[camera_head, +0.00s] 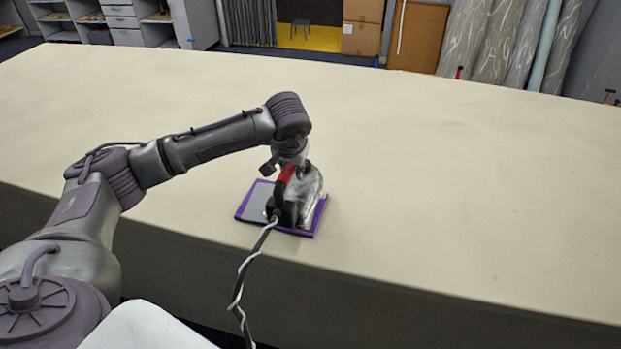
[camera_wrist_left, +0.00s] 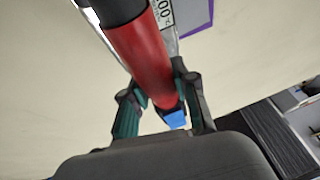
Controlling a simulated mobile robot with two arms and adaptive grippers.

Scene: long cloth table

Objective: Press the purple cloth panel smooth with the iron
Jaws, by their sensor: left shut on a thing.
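The iron (camera_head: 307,196) has a shiny silver body and a red handle. In the head view it stands over the right part of the purple-edged cloth panel (camera_head: 252,205), whose grey middle shows on the left. I cannot tell whether its sole touches the panel. My left gripper (camera_head: 291,165) is shut on the iron's handle from above. In the left wrist view the red handle (camera_wrist_left: 140,55) runs between the two fingers (camera_wrist_left: 160,110), and a corner of the panel (camera_wrist_left: 192,12) shows at the top. My right gripper is not in view.
The long cream cloth table (camera_head: 420,160) is bare around the panel. The iron's striped cord (camera_head: 248,265) hangs over the table's front edge. Cardboard boxes (camera_head: 362,25), a drawer unit (camera_head: 120,18) and leaning fabric rolls (camera_head: 510,40) stand beyond the far edge.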

